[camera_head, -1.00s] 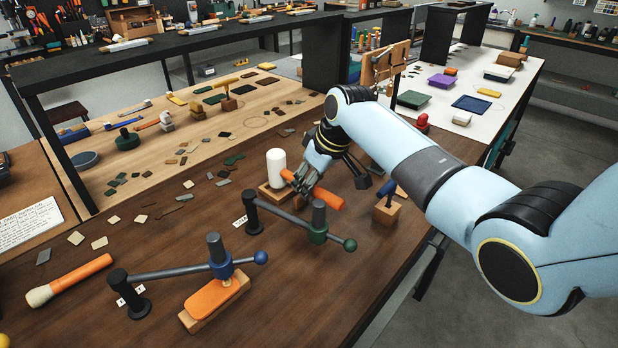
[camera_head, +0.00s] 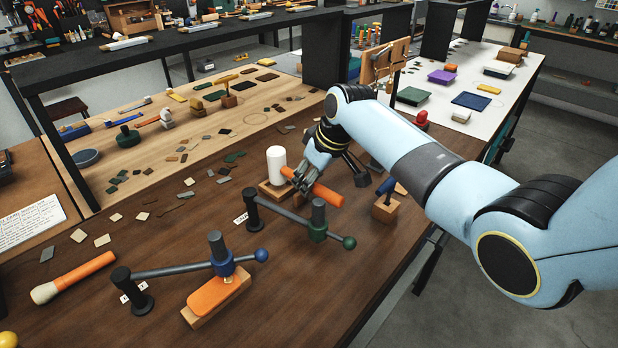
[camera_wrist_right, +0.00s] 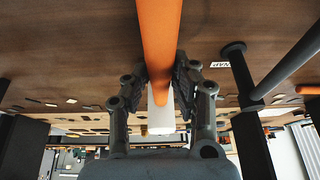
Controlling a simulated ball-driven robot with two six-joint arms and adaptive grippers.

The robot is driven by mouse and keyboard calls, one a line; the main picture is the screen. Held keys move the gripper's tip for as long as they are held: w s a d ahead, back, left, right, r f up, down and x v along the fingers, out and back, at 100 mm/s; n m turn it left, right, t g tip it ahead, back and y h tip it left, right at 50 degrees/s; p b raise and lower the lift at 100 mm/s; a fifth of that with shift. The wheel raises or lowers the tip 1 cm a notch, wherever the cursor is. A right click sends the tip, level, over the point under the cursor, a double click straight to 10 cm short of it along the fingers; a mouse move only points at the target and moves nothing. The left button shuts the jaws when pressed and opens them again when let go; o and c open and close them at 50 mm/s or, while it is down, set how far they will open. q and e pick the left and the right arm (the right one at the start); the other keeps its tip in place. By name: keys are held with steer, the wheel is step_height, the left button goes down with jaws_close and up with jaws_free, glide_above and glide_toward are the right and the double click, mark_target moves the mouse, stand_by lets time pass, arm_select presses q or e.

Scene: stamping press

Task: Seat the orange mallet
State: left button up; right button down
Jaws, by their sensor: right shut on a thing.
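The orange mallet has an orange handle (camera_head: 328,195) and what looks like its upright white cylindrical head (camera_head: 276,158). My right gripper (camera_head: 303,180) is shut on the handle, between the head and the handle's free end. The head is directly above a wooden block (camera_head: 268,192); I cannot tell whether it rests on it. In the right wrist view the handle (camera_wrist_right: 160,45) runs between the two fingers (camera_wrist_right: 160,90), with a white shape (camera_wrist_right: 160,118) beyond. A second wooden block (camera_head: 386,211) with a dark post and a blue piece stands to the right. My left gripper is out of view.
A green-collared post with a lever (camera_head: 318,222) stands close in front of the mallet. A blue-collared lever clamp (camera_head: 219,258) stands over an orange pad (camera_head: 216,292). An orange-handled brush (camera_head: 78,276) lies at left. The brown table's front right is clear.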

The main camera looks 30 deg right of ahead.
steer(key=shift+f, duration=0.2)
stand_by(0.4)
steer(key=shift+f+b, duration=0.65)
steer(key=shift+f, duration=0.2)
steer(key=c, duration=1)
jaws_free()
steer(key=shift+f, duration=0.1)
steer(key=v, duration=1.2)
